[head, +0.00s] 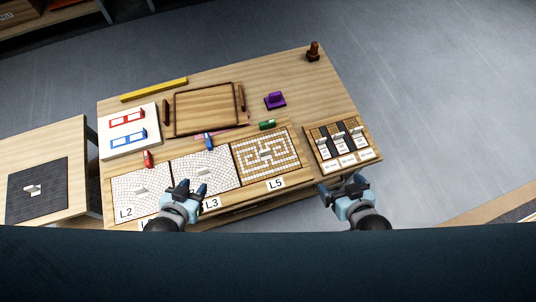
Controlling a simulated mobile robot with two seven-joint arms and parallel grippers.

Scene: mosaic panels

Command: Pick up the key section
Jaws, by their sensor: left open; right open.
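The panel with a brown-and-white meander key pattern (242,147) lies flat on the wooden table, behind the label L5. It has a small pale grip piece in its middle. I take it to be the key section, though no label names it. My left gripper (191,188) is open and empty at the front edge of the L3 panel, left of the key panel and apart from it. My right gripper (342,186) is open and empty in front of the table, to the right of the key panel.
Plain mosaic panels L2 (128,187) and L3 (190,162) lie to the left. A labelled rack (313,136) stands right. A wooden tray (204,89), purple block (274,101), green block (267,125) and brown stamp (313,51) lie behind.

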